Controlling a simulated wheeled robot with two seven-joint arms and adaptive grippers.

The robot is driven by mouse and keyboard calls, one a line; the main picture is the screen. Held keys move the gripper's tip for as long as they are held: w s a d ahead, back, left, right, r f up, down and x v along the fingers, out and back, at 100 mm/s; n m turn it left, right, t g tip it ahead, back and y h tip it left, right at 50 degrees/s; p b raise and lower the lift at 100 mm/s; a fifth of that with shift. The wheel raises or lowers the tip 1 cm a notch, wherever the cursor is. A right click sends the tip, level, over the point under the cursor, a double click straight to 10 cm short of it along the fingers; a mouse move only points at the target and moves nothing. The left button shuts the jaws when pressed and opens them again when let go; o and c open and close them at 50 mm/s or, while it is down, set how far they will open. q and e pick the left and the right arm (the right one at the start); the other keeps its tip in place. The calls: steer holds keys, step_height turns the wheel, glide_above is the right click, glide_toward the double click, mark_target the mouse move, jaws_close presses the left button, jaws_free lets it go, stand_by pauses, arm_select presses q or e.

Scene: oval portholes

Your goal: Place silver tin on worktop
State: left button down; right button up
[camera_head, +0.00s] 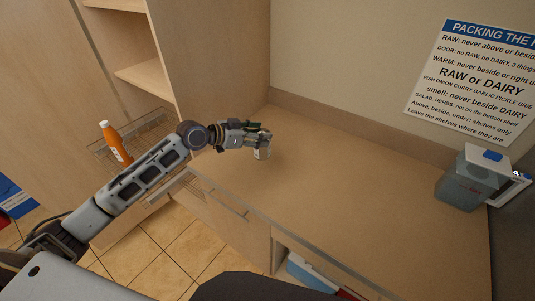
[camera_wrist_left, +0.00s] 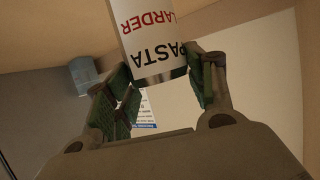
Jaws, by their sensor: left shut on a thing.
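The silver tin (camera_head: 263,152) is at the fingers of my left gripper (camera_head: 256,134), over the back left part of the worktop (camera_head: 330,190). I cannot tell whether its base touches the worktop. In the left wrist view the tin (camera_wrist_left: 150,38) has a white label reading "PASTA" in black and "LARDER" in red, with a silver rim. There my left gripper (camera_wrist_left: 160,88) has its green-padded fingers on either side of the tin, shut on it. The tin's far end is cut off by that frame's edge. My right gripper is not in view.
A grey container with a blue-marked lid (camera_head: 474,178) stands at the right end of the worktop. An orange bottle (camera_head: 115,143) stands on a wire rack (camera_head: 150,130) at left. A notice (camera_head: 475,80) hangs on the back wall. The middle of the worktop is clear.

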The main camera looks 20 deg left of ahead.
mark_target(255, 153)
arm_select(q)
step_height(255, 153, down, 4)
steer(key=shift+f, duration=0.25)
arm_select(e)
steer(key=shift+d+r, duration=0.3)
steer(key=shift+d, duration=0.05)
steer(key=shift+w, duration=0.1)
arm_select(q)
steer(key=shift+f+p, duration=0.45)
steer(key=shift+f, duration=1.5)
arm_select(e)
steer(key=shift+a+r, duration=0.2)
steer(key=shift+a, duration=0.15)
arm_select(q)
steer(key=shift+f, duration=0.1)
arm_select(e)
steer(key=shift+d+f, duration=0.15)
arm_select(q)
steer(key=c, duration=0.5)
jaws_free()
steer(key=shift+c, duration=0.2)
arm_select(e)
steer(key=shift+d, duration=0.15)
